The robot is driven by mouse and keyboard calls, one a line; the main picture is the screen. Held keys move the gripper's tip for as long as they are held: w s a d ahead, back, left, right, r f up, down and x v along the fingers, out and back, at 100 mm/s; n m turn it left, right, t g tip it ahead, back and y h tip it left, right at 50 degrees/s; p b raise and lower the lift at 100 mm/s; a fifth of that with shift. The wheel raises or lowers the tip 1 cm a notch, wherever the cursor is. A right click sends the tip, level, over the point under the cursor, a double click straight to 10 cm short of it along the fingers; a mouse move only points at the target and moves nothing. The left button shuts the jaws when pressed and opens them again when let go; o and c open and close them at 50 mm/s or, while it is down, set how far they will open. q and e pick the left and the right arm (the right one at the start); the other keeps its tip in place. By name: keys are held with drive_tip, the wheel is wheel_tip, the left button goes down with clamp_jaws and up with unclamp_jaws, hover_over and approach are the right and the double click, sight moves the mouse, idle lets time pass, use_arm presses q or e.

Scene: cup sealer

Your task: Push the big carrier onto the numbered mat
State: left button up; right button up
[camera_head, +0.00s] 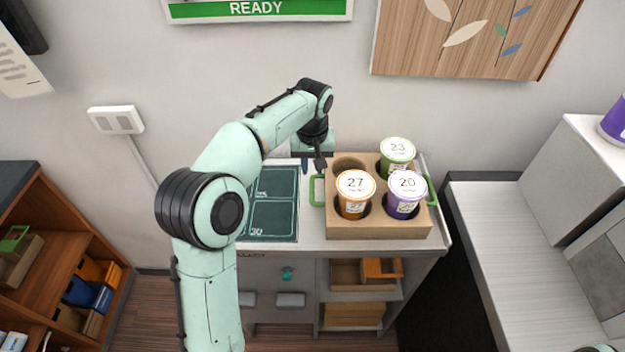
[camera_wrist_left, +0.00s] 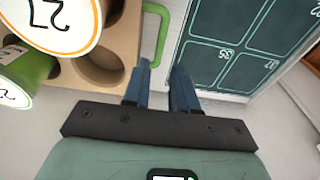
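The big carrier (camera_head: 375,228) is a brown cardboard holder with green side handles (camera_head: 317,190). It stands on the counter to the right of the dark green numbered mat (camera_head: 272,220), with a strip of counter between them. It holds an orange cup 27 (camera_head: 355,193), a purple cup 20 (camera_head: 405,193) and a green cup 23 (camera_head: 396,155); its back-left hole is empty.
The counter (camera_head: 312,236) ends at a front edge, with shelves below. A wall stands behind it. A grey-white bench (camera_head: 500,240) is at the right and a brown shelf (camera_head: 60,230) at the left. My left arm hides part of the mat.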

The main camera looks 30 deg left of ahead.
sight(312, 188)
use_arm(q)
drive_tip(key=f, duration=0.7)
drive_tip(key=w+f, duration=0.1)
drive_tip(key=f, duration=0.3)
drive_tip(key=shift+a, duration=0.4)
clamp_jaws()
